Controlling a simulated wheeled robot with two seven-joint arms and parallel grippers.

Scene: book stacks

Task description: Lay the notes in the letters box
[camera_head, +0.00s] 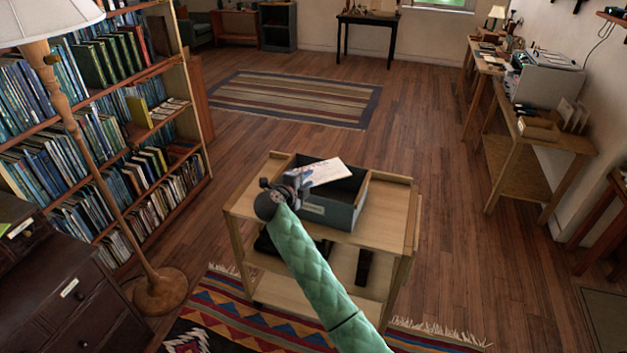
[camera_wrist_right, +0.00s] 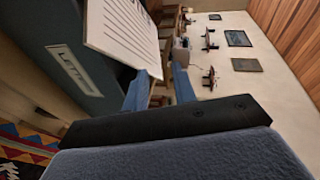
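The white note (camera_head: 327,172) is slanted over the open top of the dark blue-grey box (camera_head: 345,215) on the wooden cart. Its lined face (camera_wrist_right: 122,36) shows in the right wrist view, beside the box's front label (camera_wrist_right: 70,67), which reads like "LETTERS". My right gripper (camera_head: 298,183) is at the box's left front corner, by the near end of the note. In the right wrist view its two blue fingers (camera_wrist_right: 160,88) stand apart with a gap between them. I cannot tell whether the note touches the box rim. My left gripper is not in view.
The cart top (camera_head: 390,205) is bare right of the box, with shelves below. A floor lamp (camera_head: 160,290) and full bookshelves (camera_head: 110,130) stand at left. A desk (camera_head: 540,135) lines the right wall. Open wooden floor lies behind the cart, up to a striped rug (camera_head: 290,98).

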